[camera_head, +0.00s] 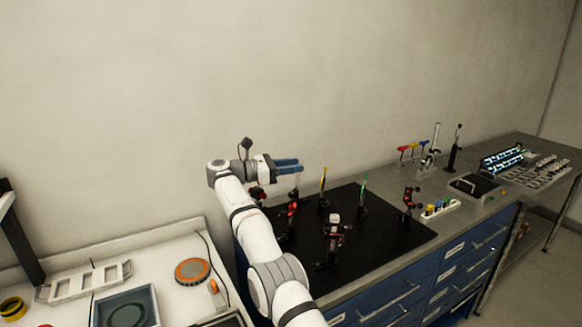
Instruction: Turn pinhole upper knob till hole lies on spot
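My gripper (298,165) is at the end of my white arm, above the back left part of the black optical board (385,235). Its two blue fingers point right. They look close together, but the gap between them is too small to judge. Several small dark mounts on posts stand on the board. One with red parts (291,209) is below the gripper, and another (408,199) stands at the right. A mount with a pale top (334,228) stands near the front middle. I cannot tell which mount is the pinhole. Its upper knob, hole and spot cannot be made out.
Posts with a yellow tip (323,183) and a green tip (363,188) stand at the back of the board. A white strip of coloured caps (440,208) lies right of the board. The wall is close behind. A white bench (165,250) is at left.

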